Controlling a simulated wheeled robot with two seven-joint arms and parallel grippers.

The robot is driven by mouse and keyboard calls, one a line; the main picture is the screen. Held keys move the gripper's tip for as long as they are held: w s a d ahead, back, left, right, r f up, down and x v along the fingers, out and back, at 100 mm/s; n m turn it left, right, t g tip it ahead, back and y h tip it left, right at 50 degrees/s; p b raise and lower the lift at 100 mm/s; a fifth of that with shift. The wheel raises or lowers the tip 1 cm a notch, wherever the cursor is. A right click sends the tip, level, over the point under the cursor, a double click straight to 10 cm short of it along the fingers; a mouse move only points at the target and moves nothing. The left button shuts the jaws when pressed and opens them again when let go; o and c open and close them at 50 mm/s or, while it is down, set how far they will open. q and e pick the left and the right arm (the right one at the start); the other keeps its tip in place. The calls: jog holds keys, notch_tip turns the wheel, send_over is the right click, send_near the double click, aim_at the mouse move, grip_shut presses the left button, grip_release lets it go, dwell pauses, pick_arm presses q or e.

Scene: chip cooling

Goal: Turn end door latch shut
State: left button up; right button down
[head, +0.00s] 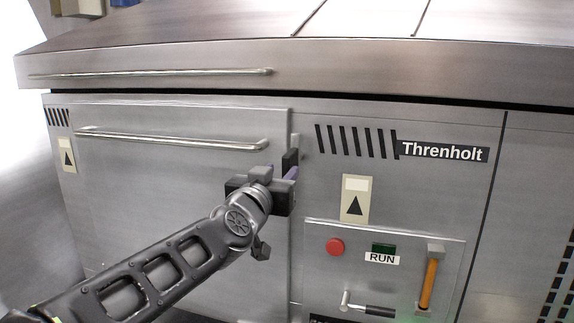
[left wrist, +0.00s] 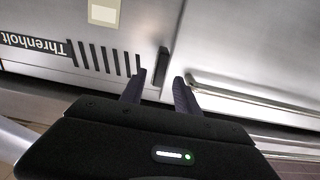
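The end door (head: 160,185) is a wide steel panel on the left of the machine, with a bar handle (head: 170,139) along its top. It looks flush with the front. A dark upright latch (head: 290,160) sits at the door's right edge, near the top. My left gripper (head: 280,172) is at the latch, its body hiding part of it. In the left wrist view the fingers (left wrist: 159,76) are open on either side of the line to the latch (left wrist: 162,64). A gap seems to show around it; contact cannot be told. My right gripper is out of view.
Right of the door is a fixed panel with dark vent slots (head: 356,140) and a Threnholt label (head: 443,151). Below are a red button (head: 335,247), a RUN display (head: 383,248) and an orange-handled lever (head: 429,284). The steel top (head: 200,50) overhangs above.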

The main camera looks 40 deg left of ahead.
aim_at(285, 168)
pick_arm(q)
jog(key=x, duration=0.5)
jog(key=shift+w, duration=0.1)
grip_shut()
dwell(0.5)
